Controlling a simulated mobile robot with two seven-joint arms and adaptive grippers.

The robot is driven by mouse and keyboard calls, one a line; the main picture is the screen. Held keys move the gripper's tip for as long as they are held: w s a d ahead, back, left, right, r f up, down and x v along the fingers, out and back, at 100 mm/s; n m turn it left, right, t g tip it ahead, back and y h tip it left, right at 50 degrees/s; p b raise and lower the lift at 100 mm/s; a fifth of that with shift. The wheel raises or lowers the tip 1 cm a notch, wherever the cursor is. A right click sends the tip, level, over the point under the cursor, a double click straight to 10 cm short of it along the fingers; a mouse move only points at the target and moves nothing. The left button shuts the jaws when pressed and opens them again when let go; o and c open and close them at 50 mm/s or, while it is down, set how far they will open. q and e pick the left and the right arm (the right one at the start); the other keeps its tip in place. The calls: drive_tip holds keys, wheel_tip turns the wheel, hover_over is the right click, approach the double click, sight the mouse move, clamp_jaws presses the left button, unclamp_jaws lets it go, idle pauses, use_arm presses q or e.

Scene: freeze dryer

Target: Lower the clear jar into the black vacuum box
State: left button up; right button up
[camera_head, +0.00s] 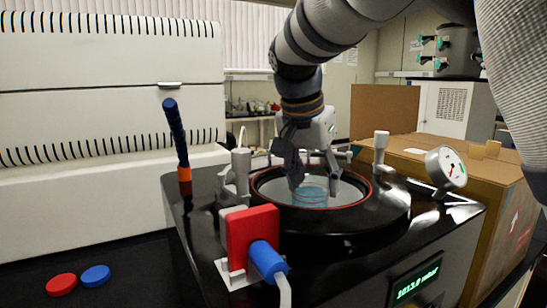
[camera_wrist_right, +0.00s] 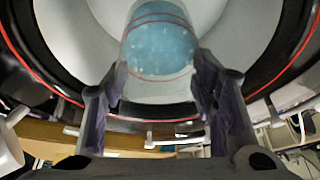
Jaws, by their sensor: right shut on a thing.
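The black vacuum box (camera_head: 345,232) stands in the middle of the head view, with its round top opening uncovered and a red ring around the rim. The clear jar (camera_head: 312,192) has a blue tint and shows inside the opening, its upper part above the near rim; its base is hidden. It also shows in the right wrist view (camera_wrist_right: 160,48), with red lines around it and the pale chamber behind. My right gripper (camera_head: 313,177) reaches down into the opening and is shut on the jar, its two dark fingers (camera_wrist_right: 158,80) on either side of it. My left gripper is not in view.
Small valves (camera_head: 241,170) and a dial gauge (camera_head: 446,168) stand around the opening. A red block (camera_head: 252,236) with a blue plug is at the front. A blue and orange stick (camera_head: 177,138) stands at the left. Red (camera_head: 61,285) and blue (camera_head: 95,276) discs lie on the dark table.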

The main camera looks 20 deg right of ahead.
drive_tip(key=shift+f, duration=2.75)
drive_tip(key=shift+f, duration=0.25)
drive_tip(key=o, duration=1.6)
drive_tip(key=shift+c, duration=0.2)
drive_tip(key=o, duration=0.5)
drive_tip(key=shift+r, duration=8)
